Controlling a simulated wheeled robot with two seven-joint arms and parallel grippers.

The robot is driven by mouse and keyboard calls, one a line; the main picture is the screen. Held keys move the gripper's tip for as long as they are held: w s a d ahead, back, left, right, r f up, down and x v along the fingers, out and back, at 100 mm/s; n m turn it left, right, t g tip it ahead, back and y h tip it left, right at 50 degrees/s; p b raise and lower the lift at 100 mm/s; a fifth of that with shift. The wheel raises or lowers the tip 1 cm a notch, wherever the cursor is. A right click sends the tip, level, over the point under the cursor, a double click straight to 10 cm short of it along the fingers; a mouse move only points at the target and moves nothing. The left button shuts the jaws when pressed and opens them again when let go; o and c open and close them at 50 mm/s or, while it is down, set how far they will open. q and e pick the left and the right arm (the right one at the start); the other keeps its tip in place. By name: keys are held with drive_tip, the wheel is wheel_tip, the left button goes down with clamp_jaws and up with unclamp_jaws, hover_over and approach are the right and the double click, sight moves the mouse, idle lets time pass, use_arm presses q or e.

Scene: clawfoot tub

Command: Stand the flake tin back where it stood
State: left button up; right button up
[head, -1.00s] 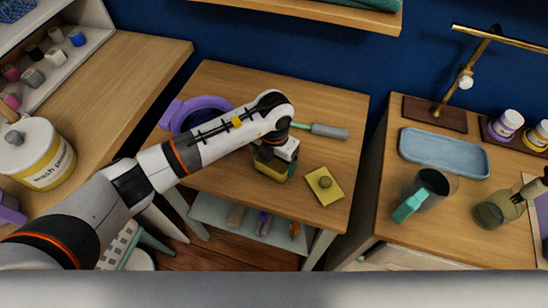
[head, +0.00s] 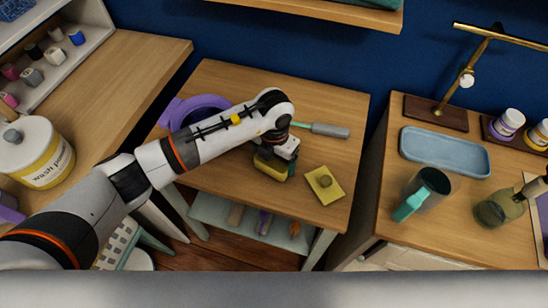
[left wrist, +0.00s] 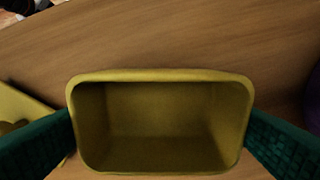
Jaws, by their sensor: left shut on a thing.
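The flake tin (head: 268,171) is a small yellow box with rounded corners and no lid on it. It is over the middle wooden table (head: 225,85), partly hidden under my left wrist; I cannot tell whether it touches the tabletop. My left gripper (head: 275,160) comes down from above and is shut on it. In the left wrist view I look into the tin (left wrist: 160,82), which appears empty, with a green finger at each side. A square yellow lid with a knob (head: 324,189) lies on the table to its right. My right gripper is not in view.
A purple ring-shaped thing (head: 178,110) lies behind my left arm, and a grey-handled tool (head: 325,130) lies behind the tin.

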use_arm(q)
drive_tip(key=shift+f+b, duration=0.6)
drive_tip(key=shift+f, duration=0.05)
idle(0.8)
drive_tip(key=o, duration=1.5)
drive_tip(key=shift+c, duration=0.5)
drive_tip(key=shift+r, duration=0.15)
wheel_tip(320, 180, up, 8)
drive_tip(key=p, duration=0.5)
drive_tip(key=shift+r, duration=0.15)
idle(0.8)
